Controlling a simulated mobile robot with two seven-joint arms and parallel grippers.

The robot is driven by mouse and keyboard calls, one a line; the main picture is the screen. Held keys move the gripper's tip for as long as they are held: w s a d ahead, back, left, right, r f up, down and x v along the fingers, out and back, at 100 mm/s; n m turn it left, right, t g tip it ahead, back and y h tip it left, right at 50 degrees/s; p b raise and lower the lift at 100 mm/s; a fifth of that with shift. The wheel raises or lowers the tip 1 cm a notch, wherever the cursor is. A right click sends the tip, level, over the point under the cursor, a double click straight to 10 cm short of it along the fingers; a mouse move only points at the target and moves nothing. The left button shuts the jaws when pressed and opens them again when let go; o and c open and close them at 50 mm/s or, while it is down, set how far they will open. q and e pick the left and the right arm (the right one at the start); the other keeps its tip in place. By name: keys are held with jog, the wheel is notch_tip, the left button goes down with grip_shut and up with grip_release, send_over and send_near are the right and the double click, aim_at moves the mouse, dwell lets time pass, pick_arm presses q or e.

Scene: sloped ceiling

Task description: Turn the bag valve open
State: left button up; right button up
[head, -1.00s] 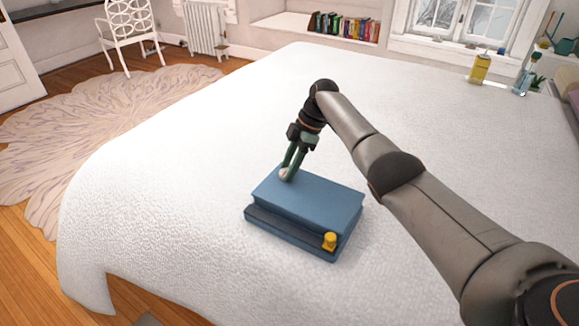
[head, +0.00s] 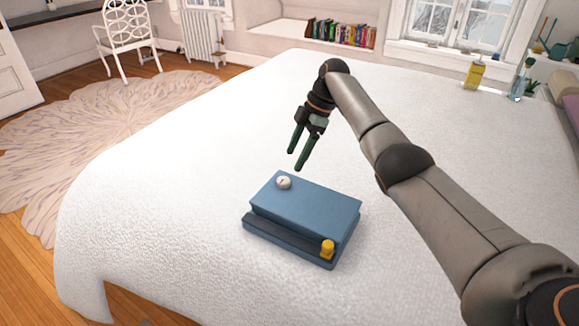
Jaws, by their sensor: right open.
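A blue bag-like block (head: 308,207) with a darker strip along its front lies on the white bed. A small round white valve (head: 283,183) sits on its top near the back left corner, with a small dark mark on it. A yellow knob (head: 327,248) stands at the front right corner. My right gripper (head: 296,161) is open and empty, pointing down, above and a little behind the white valve, apart from it. My left gripper is not in view.
The white bed (head: 170,190) is clear around the blue block. A yellow bottle (head: 474,75) and a clear blue bottle (head: 520,80) stand at the far right. A white chair (head: 127,40) and a rug (head: 110,120) are to the left on the floor.

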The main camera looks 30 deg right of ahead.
jog(key=v, duration=0.5)
jog(key=shift+d+r, duration=0.1)
jog(key=shift+r, duration=0.1)
dwell(0.3)
